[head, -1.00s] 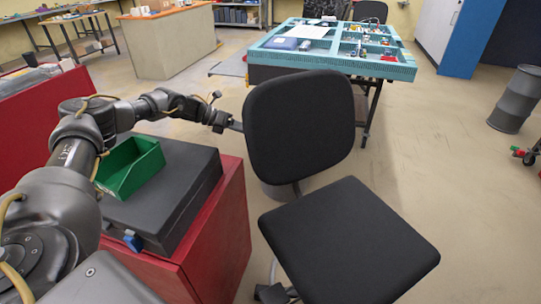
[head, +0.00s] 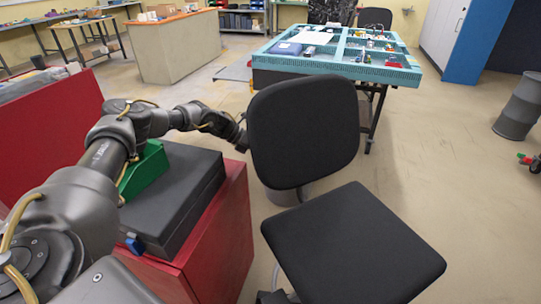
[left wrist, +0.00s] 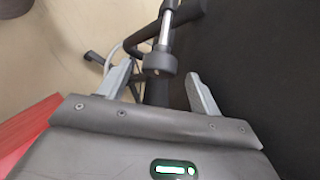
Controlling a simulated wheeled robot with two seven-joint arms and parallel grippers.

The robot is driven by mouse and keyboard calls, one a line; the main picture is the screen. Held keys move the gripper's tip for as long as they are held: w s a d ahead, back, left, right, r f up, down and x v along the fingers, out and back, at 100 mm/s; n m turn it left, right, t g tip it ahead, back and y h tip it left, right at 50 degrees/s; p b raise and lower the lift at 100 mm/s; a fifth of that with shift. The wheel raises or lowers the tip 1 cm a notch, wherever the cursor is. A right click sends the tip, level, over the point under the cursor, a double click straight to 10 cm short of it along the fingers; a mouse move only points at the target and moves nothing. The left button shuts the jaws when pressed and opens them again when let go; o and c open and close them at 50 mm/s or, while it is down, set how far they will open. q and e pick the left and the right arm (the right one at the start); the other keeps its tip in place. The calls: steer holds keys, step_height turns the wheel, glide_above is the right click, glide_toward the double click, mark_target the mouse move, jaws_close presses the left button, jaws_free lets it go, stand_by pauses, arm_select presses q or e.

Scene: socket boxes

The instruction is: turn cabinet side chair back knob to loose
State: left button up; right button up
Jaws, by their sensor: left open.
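The black office chair has its upright backrest (head: 303,130) and seat (head: 352,243) to the right of the red cabinet. My left gripper (left wrist: 160,68) is at the left edge of the backrest; its tips are hidden behind it in the head view. In the left wrist view its two grey fingers are open. A dark round knob (left wrist: 160,62) on a shiny metal post (left wrist: 167,28) lies between and slightly beyond the fingertips, with a gap visible on both sides. The backrest's dark surface (left wrist: 270,65) fills the right of that view. My right gripper is not in view.
The red cabinet (head: 222,235) holds a dark grey case (head: 185,195) and a green bin (head: 148,172), partly hidden by my arm. A teal worktable (head: 335,62) stands behind the chair. Open floor (head: 440,170) lies to the right.

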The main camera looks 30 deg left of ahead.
arm_select(q)
steer(key=shift+x, duration=1.35)
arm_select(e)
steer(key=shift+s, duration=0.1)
arm_select(q)
steer(key=shift+c, duration=0.3)
steer(key=c, duration=0.9)
steer(key=shift+f, duration=0.1)
steer(key=shift+w+a+f+n+h+b, duration=0.15)
steer(key=shift+n+h+b, duration=0.3)
steer(key=shift+b, duration=0.75)
steer(key=shift+n+g+h+b, duration=0.35)
steer(key=shift+h+b, duration=0.3)
steer(key=shift+b, duration=0.6)
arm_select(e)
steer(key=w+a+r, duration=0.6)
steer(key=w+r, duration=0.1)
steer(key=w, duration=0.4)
arm_select(q)
steer(key=n+h+b, duration=0.1)
steer(key=h+b, duration=0.1)
steer(key=b, duration=0.2)
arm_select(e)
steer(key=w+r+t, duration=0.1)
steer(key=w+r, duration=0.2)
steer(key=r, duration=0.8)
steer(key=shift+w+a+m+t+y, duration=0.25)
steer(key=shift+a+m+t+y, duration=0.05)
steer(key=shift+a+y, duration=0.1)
